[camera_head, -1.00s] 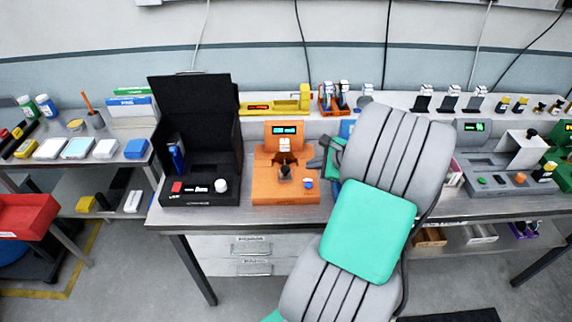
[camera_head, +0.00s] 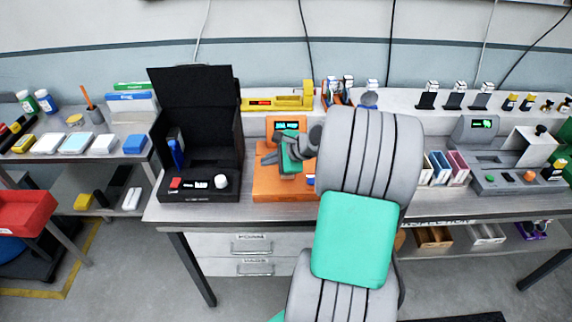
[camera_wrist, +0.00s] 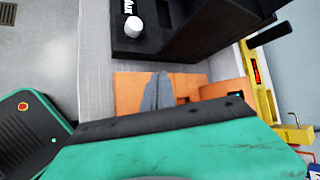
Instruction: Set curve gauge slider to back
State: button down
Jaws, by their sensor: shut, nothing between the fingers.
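An orange device (camera_head: 278,187) with a small lit display (camera_head: 287,125) stands on the bench, right of a black open-lidded box. No label names the curve gauge, so I cannot tell for sure that this is it. My gripper (camera_head: 268,158) is in front of the device's middle, its fingers shut and empty, pointing left. It hides the device's centre and any slider there. In the wrist view the grey fingers (camera_wrist: 160,78) lie over the orange body (camera_wrist: 125,92). I cannot tell whether they touch it.
The black box (camera_head: 172,193) with its raised lid stands close on the left. A yellow device (camera_head: 285,104) with a red display is behind. My arm covers the bench to the right. A grey device (camera_head: 512,178) stands further right.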

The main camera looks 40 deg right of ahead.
jog(key=w+a+r+n+h+b, duration=0.1)
jog(key=w+r+n+h+b, duration=0.1)
jog(key=w+r+n, duration=0.4)
jog(key=s+d+n+g+h, duration=0.2)
jog(key=s+d+n+g, duration=0.3)
jog(key=n, duration=0.7)
jog(key=s+d, duration=0.2)
jog(key=shift+d+r, duration=0.25)
jog(key=shift+d, duration=0.05)
jog(key=p+x, duration=0.1)
jog(key=x, duration=0.9)
jog(key=shift+d+p, duration=0.15)
jog(key=shift+p, duration=0.25)
jog(key=shift+s, duration=0.1)
